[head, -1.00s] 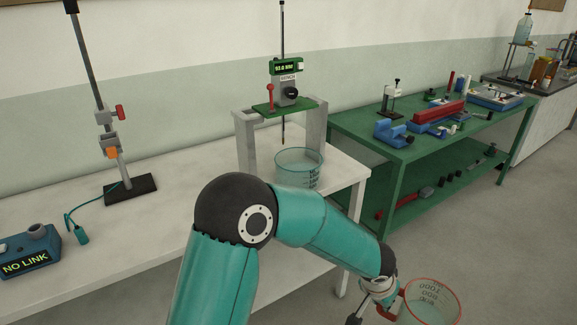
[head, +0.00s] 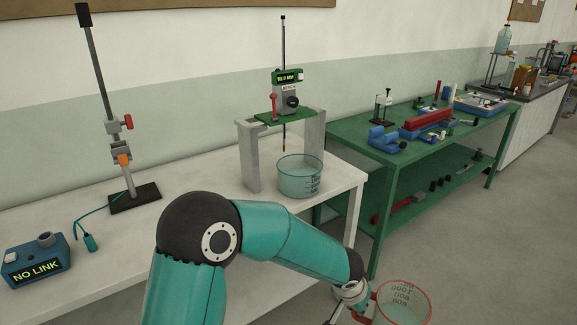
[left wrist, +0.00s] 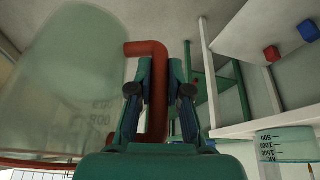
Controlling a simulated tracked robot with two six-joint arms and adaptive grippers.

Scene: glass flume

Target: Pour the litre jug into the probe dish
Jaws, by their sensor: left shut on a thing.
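The litre jug (head: 404,303) is clear, with a red rim, dark scale marks and a red handle (left wrist: 156,62). It is at the lower right of the head view, off the bench's front edge, rim upward, its lower part cut off. My left gripper (head: 347,302) is shut on the handle; its fingers (left wrist: 158,95) also show in the left wrist view, beside the jug wall (left wrist: 70,75). I cannot tell the liquid level. The probe dish (head: 300,180), a clear graduated vessel, stands on the white bench, apart from the jug; it also shows in the left wrist view (left wrist: 286,143). My right gripper is out of view.
A gauge (head: 288,92) on a grey frame (head: 247,160) holds a thin probe above the dish. A clamp stand (head: 120,125) and a blue "NO LINK" box (head: 37,262) are on the bench's left. A green table (head: 345,145) stands right. The floor right of the jug is clear.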

